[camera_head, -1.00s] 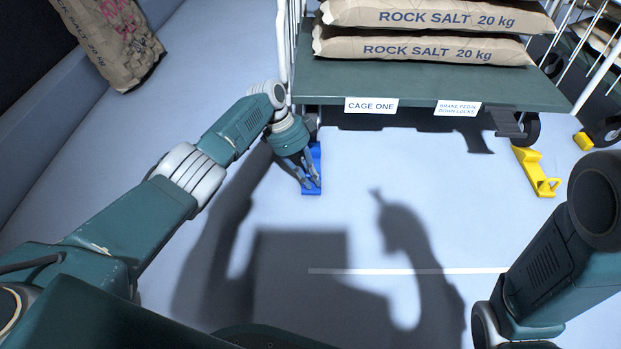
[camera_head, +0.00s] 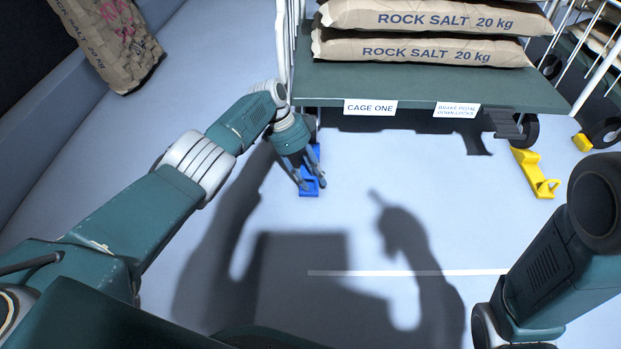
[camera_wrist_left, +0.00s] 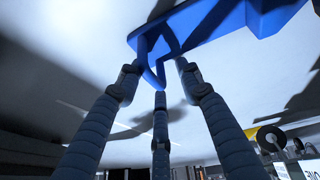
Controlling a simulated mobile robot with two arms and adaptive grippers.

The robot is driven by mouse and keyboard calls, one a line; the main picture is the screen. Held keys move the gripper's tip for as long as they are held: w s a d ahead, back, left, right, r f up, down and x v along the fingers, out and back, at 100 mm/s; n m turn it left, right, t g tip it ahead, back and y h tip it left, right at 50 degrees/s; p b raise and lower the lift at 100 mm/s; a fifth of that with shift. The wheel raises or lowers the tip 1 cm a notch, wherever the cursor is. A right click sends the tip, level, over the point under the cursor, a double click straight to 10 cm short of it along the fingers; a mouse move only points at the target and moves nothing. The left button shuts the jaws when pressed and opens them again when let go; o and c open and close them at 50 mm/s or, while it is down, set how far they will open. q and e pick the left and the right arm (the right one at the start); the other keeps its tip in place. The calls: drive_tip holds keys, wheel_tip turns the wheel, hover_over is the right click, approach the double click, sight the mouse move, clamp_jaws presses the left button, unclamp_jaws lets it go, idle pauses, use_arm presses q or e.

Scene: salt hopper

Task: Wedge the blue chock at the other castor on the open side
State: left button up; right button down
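The blue chock (camera_head: 309,191) lies on the floor at the front left corner of the cage marked CAGE ONE. Its far end reaches toward the castor there, mostly hidden by my arm; I cannot tell whether they touch. My left gripper (camera_head: 312,183) is down over the chock's near end, with its fingers spread. In the left wrist view the blue chock (camera_wrist_left: 215,25) has a loop handle between my left gripper's fingers (camera_wrist_left: 158,75), which stand apart around it. A yellow chock (camera_head: 535,172) lies near the front right castor (camera_head: 524,130). My right gripper is out of view.
The cage deck (camera_head: 420,84) carries stacked rock salt bags (camera_head: 425,47). A brake pedal (camera_head: 503,122) sticks out at its front right. Another yellow piece (camera_head: 582,142) lies by a second cage at right. A salt bag (camera_head: 112,45) stands at upper left. The front floor is clear.

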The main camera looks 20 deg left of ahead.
use_arm(q)
drive_tip(key=shift+s+a+f, duration=0.1)
drive_tip(key=shift+a+f, duration=0.15)
drive_tip(key=shift+a, duration=0.15)
drive_tip(key=v, duration=1.2)
drive_tip(key=shift+d+r, duration=0.15)
drive_tip(key=shift+d, duration=0.15)
